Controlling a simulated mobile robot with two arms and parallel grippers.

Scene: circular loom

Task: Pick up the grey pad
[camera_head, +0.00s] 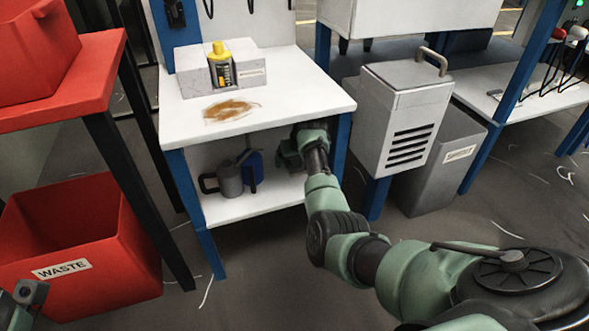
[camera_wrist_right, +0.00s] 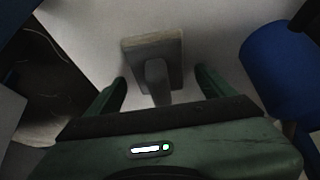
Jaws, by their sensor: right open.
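The grey pad (camera_wrist_right: 152,48) is a flat, squarish block with a handle pointing toward the camera in the right wrist view. My right gripper (camera_wrist_right: 161,78) is open, with one green finger on each side of the pad's handle; I see no contact. In the head view my right gripper (camera_head: 289,157) reaches into the lower shelf of the white table, under its top. The pad cannot be made out there. A small part of my left arm's end (camera_head: 30,293) shows at the bottom left corner, with its fingers unclear.
A grey watering can (camera_head: 229,179) and a blue object (camera_head: 253,171) stand on the lower shelf (camera_head: 250,202), left of my right gripper. The table top (camera_head: 290,92) is above, with a brown stain (camera_head: 230,110) and a yellow-capped bottle (camera_head: 220,68). A blue leg (camera_head: 341,145) is close right.

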